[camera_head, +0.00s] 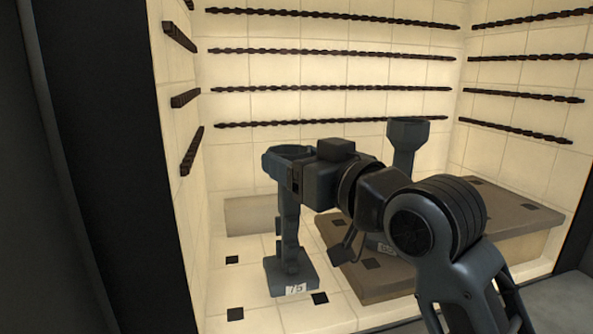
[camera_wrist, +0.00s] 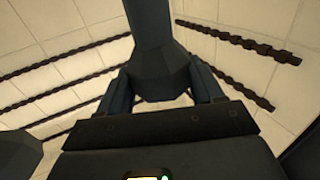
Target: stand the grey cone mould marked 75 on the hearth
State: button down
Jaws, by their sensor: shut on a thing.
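The grey cone mould marked 75 (camera_head: 290,240) is upright at the left of the kiln chamber, its label facing me on its square base. The base is over the pale tiled hearth (camera_head: 245,285); I cannot tell whether it touches or hangs just above. My gripper (camera_head: 287,165) comes from the right and is shut on the mould near its flared top. In the wrist view the mould (camera_wrist: 158,65) fills the space between the two fingers of my gripper (camera_wrist: 160,88). Part of the mould's top is hidden by my gripper in the head view.
A second grey mould (camera_head: 405,145) stands on the raised brown slab (camera_head: 485,215) at right; its label is partly hidden by my arm. Dark heating coils (camera_head: 330,88) run along the walls. Dark squares dot the hearth. Bare tiles lie left and front of the mould.

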jog(key=shift+f, duration=0.85)
jog(key=shift+c, duration=0.8)
grip_release()
jog(key=shift+f, duration=0.1)
jog(key=shift+d+r, duration=0.1)
jog(key=shift+r, duration=0.1)
jog(key=b+v, duration=0.2)
jog(key=v, duration=1)
jog(key=shift+b, duration=0.4)
jog(key=shift+f, duration=0.1)
